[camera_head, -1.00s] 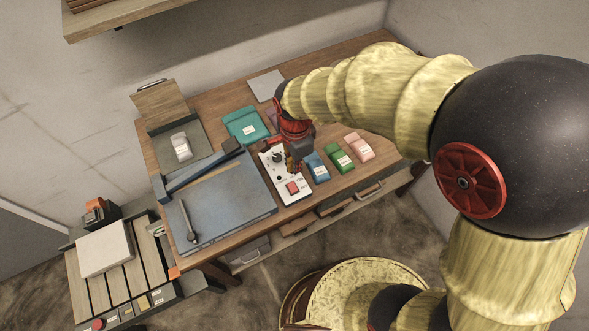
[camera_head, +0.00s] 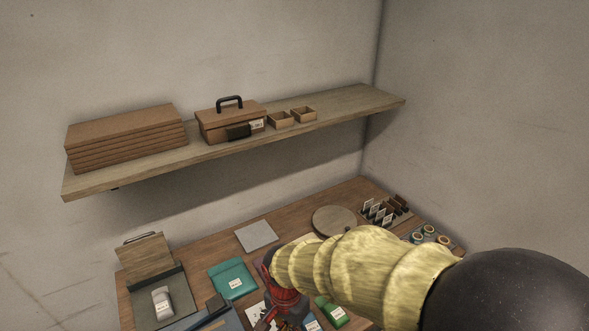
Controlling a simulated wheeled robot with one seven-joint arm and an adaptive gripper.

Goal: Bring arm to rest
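My arm comes in from the lower right, with yellow ribbed sleeves and a black joint, and reaches over the wooden table (camera_head: 205,258). My gripper (camera_head: 266,322) is at the bottom edge of the picture, at the end of a red and black wrist. It is low over the table, near the white control panel (camera_head: 256,310). Its fingers are small and partly cut off by the picture edge, so I cannot tell whether they are open or shut, or whether they touch anything.
A wall shelf (camera_head: 345,108) holds stacked brown boards (camera_head: 125,137), a brown case (camera_head: 231,120) and two small open boxes. On the table are a teal pouch (camera_head: 232,279), a grey sheet (camera_head: 256,236), a round disc (camera_head: 334,220), a card rack (camera_head: 385,212) and several tape rolls (camera_head: 428,237).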

